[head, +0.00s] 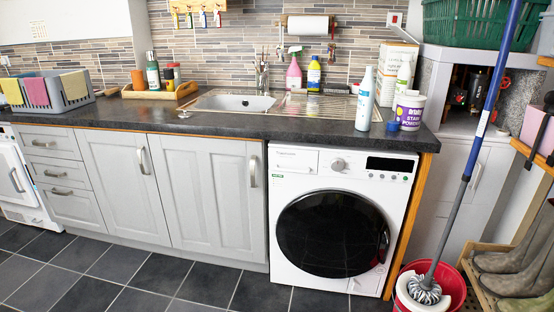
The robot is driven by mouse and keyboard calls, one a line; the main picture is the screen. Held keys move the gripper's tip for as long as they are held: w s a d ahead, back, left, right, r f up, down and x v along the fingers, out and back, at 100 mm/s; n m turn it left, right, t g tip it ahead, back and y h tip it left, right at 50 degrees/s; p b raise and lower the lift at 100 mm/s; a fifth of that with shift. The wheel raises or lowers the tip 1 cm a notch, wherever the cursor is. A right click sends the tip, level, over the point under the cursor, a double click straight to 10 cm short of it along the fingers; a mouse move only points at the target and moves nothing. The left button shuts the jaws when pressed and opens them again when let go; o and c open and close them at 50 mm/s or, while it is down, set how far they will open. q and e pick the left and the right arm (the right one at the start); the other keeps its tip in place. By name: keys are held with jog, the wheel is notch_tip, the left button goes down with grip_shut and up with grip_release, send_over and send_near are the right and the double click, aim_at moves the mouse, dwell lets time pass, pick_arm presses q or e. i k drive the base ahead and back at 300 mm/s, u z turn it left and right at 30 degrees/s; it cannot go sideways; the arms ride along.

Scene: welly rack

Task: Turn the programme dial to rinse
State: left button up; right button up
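The programme dial (338,164) is a round silver-grey knob on the upper front panel of the white washing machine (283,243). It sits between the detergent drawer (296,158) and a dark display (390,164). The markings around the dial are too small to read, so I cannot tell where it points. The machine's round dark door (330,235) looks shut. Neither of my grippers shows in the head view.
A dark worktop (230,117) overhangs the machine, with a white bottle (365,98) and a stain powder tub (408,110) above it. A mop (467,160) stands in a red bucket (447,284) at the right. Tiled floor before the machine looks clear.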

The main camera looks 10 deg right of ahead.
aim_at(338, 163)
jog(key=u, duration=0.4)
jog(key=i, duration=1.45)
jog(key=z, duration=0.55)
